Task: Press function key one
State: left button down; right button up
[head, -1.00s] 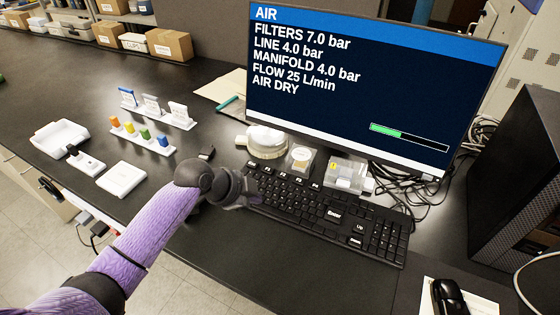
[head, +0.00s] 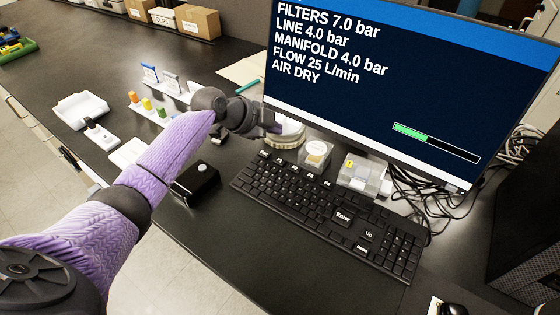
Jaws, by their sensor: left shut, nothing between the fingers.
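The black keyboard (head: 300,208) lies on the dark bench below the monitor. Its function keys run along the far edge from the left corner; function key one (head: 279,161) appears to be just right of the corner key, but its label is too small to read surely. My left gripper (head: 274,128) is shut and empty. It appears above and beyond the keyboard's far left corner, apart from the keys, and covers part of a round white dish. My right gripper is not in view.
The monitor (head: 400,95) shows air readings and stands close behind the keyboard. Small clear boxes (head: 316,152) and (head: 362,175) sit between them. A black box with a white button (head: 196,182) lies left of the keyboard. Cables (head: 430,205) lie at right.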

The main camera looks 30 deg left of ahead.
aim_at(276, 162)
pick_arm(q)
jog(key=f+b, duration=0.4)
jog(key=f, duration=0.1)
jog(key=f+b, duration=0.2)
jog(key=f, duration=0.1)
jog(key=shift+w, duration=0.3)
dwell(0.7)
dwell(0.8)
jog(key=shift+f+b, duration=0.35)
jog(key=shift+b, duration=0.1)
jog(key=shift+f+b, duration=0.4)
dwell(0.3)
dwell(0.3)
jog(key=shift+r+p, duration=0.65)
jog(key=shift+r, duration=0.15)
